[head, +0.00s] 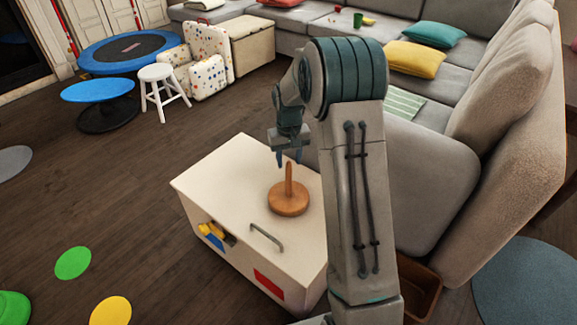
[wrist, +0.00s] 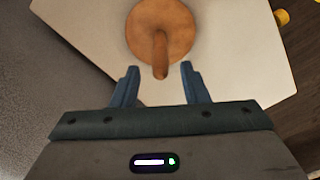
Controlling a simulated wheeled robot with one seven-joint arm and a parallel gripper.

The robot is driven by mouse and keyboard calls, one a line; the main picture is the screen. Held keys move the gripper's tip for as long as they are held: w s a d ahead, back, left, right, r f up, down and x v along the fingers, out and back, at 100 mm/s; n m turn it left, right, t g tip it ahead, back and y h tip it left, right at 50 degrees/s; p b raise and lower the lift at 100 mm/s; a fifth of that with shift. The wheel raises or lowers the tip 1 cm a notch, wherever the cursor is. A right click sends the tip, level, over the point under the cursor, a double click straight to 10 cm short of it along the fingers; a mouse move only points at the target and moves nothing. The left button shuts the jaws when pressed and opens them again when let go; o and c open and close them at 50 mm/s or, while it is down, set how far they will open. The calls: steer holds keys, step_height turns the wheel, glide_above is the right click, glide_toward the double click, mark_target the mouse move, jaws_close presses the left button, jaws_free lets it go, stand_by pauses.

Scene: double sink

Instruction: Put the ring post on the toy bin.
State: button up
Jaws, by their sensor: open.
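The ring post (head: 288,199) is a round wooden base with an upright peg. It stands upright on the lid of the cream toy bin (head: 225,180), with its base resting on the top. In the wrist view the ring post (wrist: 160,35) is at the top centre, with its peg pointing toward the gap between my fingers. The bin's top (wrist: 235,50) shows around the base.
The bin has a grey handle (head: 267,237) on its lid and an opening with colourful toys (head: 213,234) in its side. A grey sofa (head: 420,180) stands close on the right. A white stool (head: 163,90) stands at the back left. The floor left of the bin is mostly clear.

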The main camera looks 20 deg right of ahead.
step_height(320, 180, up, 6)
steer(key=shift+s+r+p, duration=0.1)
steer(key=shift+r+p, duration=0.1)
steer(key=shift+p, duration=0.5)
steer(key=s+a+r, duration=0.1)
steer(key=s+r, duration=0.1)
steer(key=s, duration=0.7)
steer(key=s+a+r, duration=0.1)
steer(key=s+r, duration=0.1)
steer(key=s, duration=0.8)
steer(key=s+a+r+t, duration=0.1)
steer(key=s+a+r, duration=0.1)
steer(key=s, duration=0.8)
steer(key=shift+s+r, duration=0.25)
steer(key=shift+r, duration=0.35)
steer(key=shift+a, duration=0.15)
steer(key=shift+c, duration=0.5)
